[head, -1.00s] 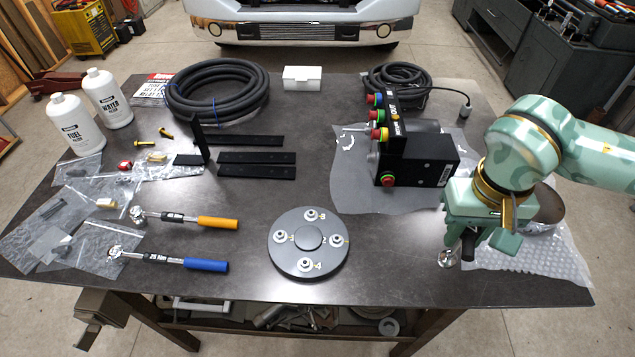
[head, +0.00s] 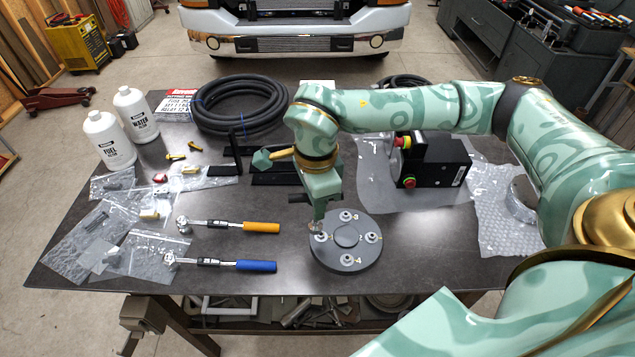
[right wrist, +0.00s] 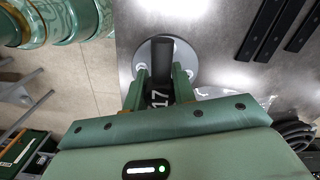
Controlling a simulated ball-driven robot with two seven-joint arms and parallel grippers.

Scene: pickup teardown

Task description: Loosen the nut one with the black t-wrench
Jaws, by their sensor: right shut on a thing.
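A round dark grey disc (head: 346,262) lies on the table, with a small nut on each of its four sides and a raised hub in the middle. The left nut (head: 320,237), which I take for nut one, sits just below my right gripper (head: 319,218). My right gripper is shut on the black t-wrench (right wrist: 163,58), which shows dark between the fingers in the right wrist view, marked 17. The wrench's lower end is mostly hidden, and I cannot tell whether it touches the nut. My left gripper is not in view.
A blue-handled wrench (head: 255,266) and an orange-handled wrench (head: 261,227) lie left of the disc. A black control box (head: 438,160) stands behind right. A coiled hose (head: 241,110) and two white bottles (head: 109,140) are at the back left. The front centre is clear.

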